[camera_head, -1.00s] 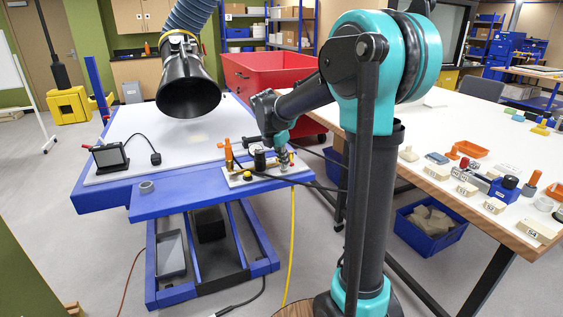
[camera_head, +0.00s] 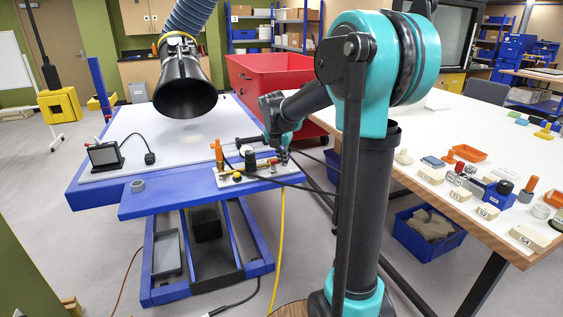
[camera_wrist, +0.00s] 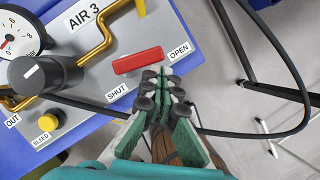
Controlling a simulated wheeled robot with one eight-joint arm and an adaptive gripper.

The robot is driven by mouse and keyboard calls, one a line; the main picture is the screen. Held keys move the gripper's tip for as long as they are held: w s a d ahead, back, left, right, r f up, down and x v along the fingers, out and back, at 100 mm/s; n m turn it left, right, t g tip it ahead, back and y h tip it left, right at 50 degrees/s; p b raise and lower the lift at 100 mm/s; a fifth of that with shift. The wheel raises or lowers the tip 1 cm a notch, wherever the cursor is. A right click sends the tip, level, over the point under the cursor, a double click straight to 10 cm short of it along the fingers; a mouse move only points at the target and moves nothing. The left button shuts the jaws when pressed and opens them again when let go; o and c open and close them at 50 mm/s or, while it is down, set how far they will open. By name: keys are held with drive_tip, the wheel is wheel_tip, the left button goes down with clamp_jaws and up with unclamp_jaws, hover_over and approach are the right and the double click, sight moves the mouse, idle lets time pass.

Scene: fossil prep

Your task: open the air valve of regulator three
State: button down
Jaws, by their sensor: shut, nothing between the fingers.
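The regulator three panel (camera_wrist: 75,95), labelled AIR 3, fills the left of the wrist view. Its red valve lever (camera_wrist: 138,60) lies roughly level between the SHUT label (camera_wrist: 117,92) and the OPEN label (camera_wrist: 180,50). I cannot tell its exact setting. My gripper (camera_wrist: 166,82) is shut and empty, its fingertips just right of and below the lever; a gap shows in this view, but depth is unclear. In the head view the panel (camera_head: 228,184) sits on the blue table's front edge, with my gripper (camera_head: 283,158) at its right end.
A black knob (camera_wrist: 38,74), gauge (camera_wrist: 18,38), brass pipe (camera_wrist: 105,30) and yellow bleed button (camera_wrist: 48,119) share the panel. A dark hose (camera_wrist: 285,60) loops right of the gripper. A black suction hood (camera_head: 185,92) hangs over the blue table (camera_head: 150,208).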

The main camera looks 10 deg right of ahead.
drive_tip(key=shift+w+d, duration=0.3)
drive_tip(key=shift+w, duration=0.05)
drive_tip(key=shift+w+d, duration=0.1)
drive_tip(key=shift+w, duration=0.05)
idle(0.7)
